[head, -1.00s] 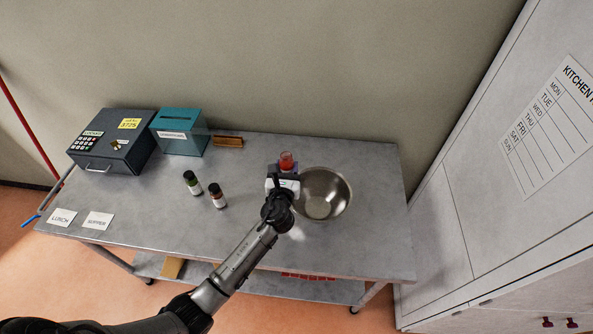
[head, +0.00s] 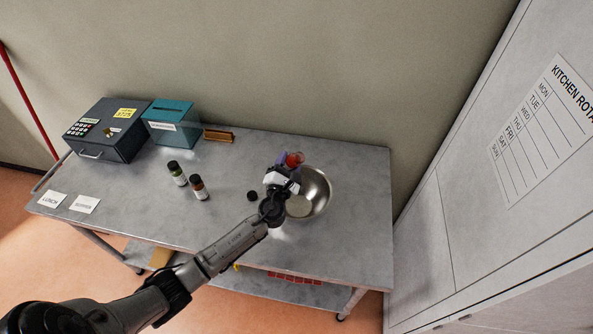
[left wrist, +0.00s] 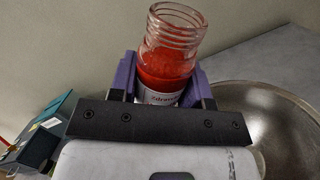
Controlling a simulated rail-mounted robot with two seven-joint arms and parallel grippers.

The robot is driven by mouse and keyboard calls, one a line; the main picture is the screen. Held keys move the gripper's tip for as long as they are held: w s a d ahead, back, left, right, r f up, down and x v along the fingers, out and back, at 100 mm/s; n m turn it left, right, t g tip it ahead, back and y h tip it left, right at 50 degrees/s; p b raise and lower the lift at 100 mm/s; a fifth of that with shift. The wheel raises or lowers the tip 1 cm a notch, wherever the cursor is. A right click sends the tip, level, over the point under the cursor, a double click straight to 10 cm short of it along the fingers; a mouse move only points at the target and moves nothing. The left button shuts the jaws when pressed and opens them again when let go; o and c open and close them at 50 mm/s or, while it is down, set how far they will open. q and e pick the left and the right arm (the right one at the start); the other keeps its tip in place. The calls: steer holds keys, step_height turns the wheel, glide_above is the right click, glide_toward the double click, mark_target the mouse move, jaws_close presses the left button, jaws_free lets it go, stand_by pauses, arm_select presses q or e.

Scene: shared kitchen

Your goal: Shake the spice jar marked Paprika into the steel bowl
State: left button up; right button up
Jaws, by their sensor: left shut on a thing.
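My left gripper (head: 285,170) is shut on an uncapped glass jar of red powder (head: 294,159). In the left wrist view the jar (left wrist: 170,50) stands between the purple fingers with its open mouth away from the gripper. Its label is mostly covered, so I cannot read the name. In the head view the jar leans right, over the far left rim of the steel bowl (head: 318,196). The bowl also shows at the right of the left wrist view (left wrist: 270,120). I see no powder falling. My right gripper is not in view.
A black cap (head: 252,196) lies left of the bowl. Two dark-capped jars (head: 177,173) (head: 200,187) stand farther left. A grey keypad box (head: 108,130), teal box (head: 172,124) and wooden block (head: 218,136) are at the back. The table's right end (head: 365,220) is clear.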

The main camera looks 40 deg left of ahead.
arm_select(q)
steer(key=m, duration=0.2)
steer(key=a+m+t+h, duration=0.1)
steer(key=m, duration=0.1)
steer(key=a+m+b, duration=0.1)
steer(key=m, duration=0.1)
steer(key=shift+s+r+h, duration=0.15)
steer(key=shift+s+h, duration=0.1)
steer(key=shift+h, duration=0.15)
steer(key=m+h+p, duration=0.1)
steer(key=m, duration=0.2)
steer(key=m+t+h+p, duration=0.1)
steer(key=m, duration=0.2)
steer(key=m+h+p, duration=0.1)
steer(key=m, duration=0.2)
steer(key=shift+w+d+r+t, duration=0.1)
steer(key=shift+d+r+t, duration=0.1)
steer(key=shift+r+t, duration=0.15)
steer(key=m+p, duration=0.1)
steer(key=m, duration=0.1)
steer(key=m+h, duration=0.1)
steer(key=shift+d+f+m+h+p, duration=0.1)
steer(key=shift+f+m+h+p, duration=0.05)
steer(key=shift+m+h+p, duration=0.2)
steer(key=shift+d+f+m+h+p, duration=0.15)
steer(key=shift+m+h+p, duration=0.2)
steer(key=shift+m, duration=0.5)
steer(key=shift+a+f+m+h+p, duration=0.1)
steer(key=shift+m+h+p, duration=0.15)
steer(key=shift+m, duration=0.55)
